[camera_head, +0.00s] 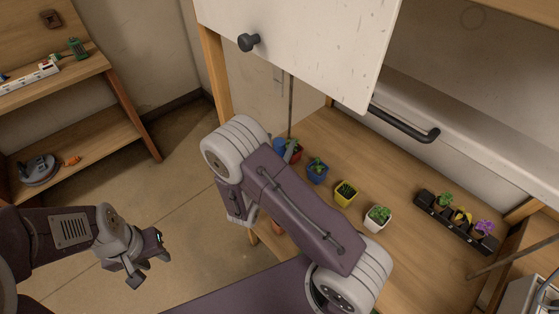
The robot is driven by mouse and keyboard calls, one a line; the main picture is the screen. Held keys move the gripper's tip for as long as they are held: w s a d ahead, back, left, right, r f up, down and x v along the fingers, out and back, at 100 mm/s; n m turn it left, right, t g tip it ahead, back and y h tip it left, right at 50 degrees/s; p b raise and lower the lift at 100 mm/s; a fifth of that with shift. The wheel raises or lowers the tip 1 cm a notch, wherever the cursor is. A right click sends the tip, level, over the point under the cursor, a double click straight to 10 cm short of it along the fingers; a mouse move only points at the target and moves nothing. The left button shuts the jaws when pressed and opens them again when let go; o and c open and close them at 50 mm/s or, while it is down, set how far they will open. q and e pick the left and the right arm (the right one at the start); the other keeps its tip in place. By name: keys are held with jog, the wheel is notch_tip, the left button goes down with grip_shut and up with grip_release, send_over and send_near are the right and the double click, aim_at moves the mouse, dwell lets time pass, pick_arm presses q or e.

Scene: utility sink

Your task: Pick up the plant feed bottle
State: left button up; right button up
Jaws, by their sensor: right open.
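I cannot make out a bottle that is clearly plant feed. A blue object (280,146) stands beside a red pot on the wooden bench, partly hidden by my right arm. My left gripper (147,263) is at the lower left, over the floor, with its fingers apart and nothing between them. My right arm crosses the middle of the view, in front of the bench. Its wrist end (238,212) hangs by the bench's left edge; the fingers are mostly hidden and no held object shows.
Small potted plants, in a blue pot (317,174), yellow pot (345,195) and white pot (377,220), stand on the bench. A black planter (455,224) lies right. A white cabinet door (310,40) hangs above. A wooden shelf (90,145) stands left, with a green item (77,47) on top.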

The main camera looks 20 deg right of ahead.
jog(key=x, duration=0.3)
jog(key=shift+w+d+f, duration=0.1)
jog(key=shift+d, duration=0.1)
jog(key=shift+a, duration=0.15)
jog(key=c, duration=1)
grip_shut()
